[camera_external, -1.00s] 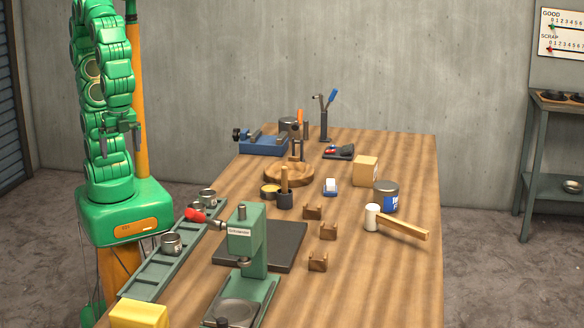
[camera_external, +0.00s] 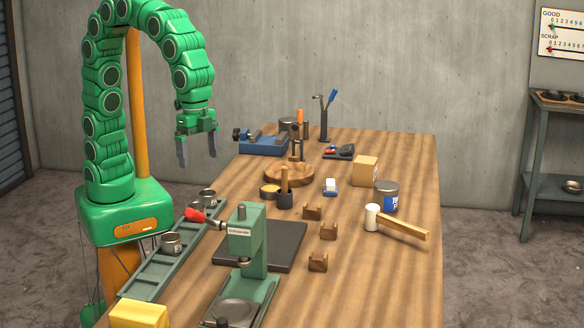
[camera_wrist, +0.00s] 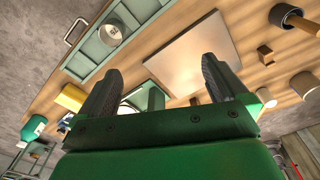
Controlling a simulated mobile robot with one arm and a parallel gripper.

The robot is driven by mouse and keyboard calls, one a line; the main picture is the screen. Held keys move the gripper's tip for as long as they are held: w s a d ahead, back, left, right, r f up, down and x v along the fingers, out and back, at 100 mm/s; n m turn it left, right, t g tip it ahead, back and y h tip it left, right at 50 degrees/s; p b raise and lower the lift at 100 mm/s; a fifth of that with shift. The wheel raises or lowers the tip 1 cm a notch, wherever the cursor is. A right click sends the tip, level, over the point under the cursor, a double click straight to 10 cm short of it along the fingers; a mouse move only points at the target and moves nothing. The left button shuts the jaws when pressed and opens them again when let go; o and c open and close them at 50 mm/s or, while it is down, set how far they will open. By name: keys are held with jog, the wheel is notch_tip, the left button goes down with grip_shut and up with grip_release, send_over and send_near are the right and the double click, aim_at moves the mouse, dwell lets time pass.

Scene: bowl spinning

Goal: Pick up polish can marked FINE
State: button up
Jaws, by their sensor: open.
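A dark grey can (camera_external: 386,197) with a blue label stands upright on the right part of the workbench, behind the mallet. A small round tin (camera_external: 270,191) with a yellowish top sits near the bench middle, and a grey can (camera_external: 288,124) stands at the back, partly hidden. I cannot read FINE on any of them. My gripper (camera_external: 198,158) is open and empty, pointing down left of the bench's far part, well away from all the cans. Its two spread fingers (camera_wrist: 160,68) show in the wrist view with nothing between them.
A green press (camera_external: 247,240) stands at the front of the workbench (camera_external: 385,285). A rail with metal cups (camera_external: 160,270) runs along the left edge. A wooden turntable (camera_external: 289,174), wooden blocks (camera_external: 328,231), a mallet (camera_external: 400,224) and a cardboard box (camera_external: 366,172) surround the middle. The right front is clear.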

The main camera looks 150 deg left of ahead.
jog(key=w+a+f+n, duration=0.1)
jog(key=w+a+n, duration=0.1)
jog(key=w+a, duration=0.75)
jog(key=n+t+y, duration=0.2)
jog(key=n+y, duration=0.1)
jog(key=n, duration=0.1)
send_near(386, 185)
jog(key=x, duration=0.4)
jog(key=shift+s+f, duration=0.15)
jog(key=shift+f, duration=0.25)
jog(key=shift+a+f, duration=0.2)
jog(key=shift+f, duration=0.2)
jog(key=shift+w+x, duration=0.2)
jog(key=shift+x, duration=1.6)
jog(key=shift+w+x, duration=0.15)
jog(key=shift+x, duration=1.65)
jog(key=shift+r, duration=0.1)
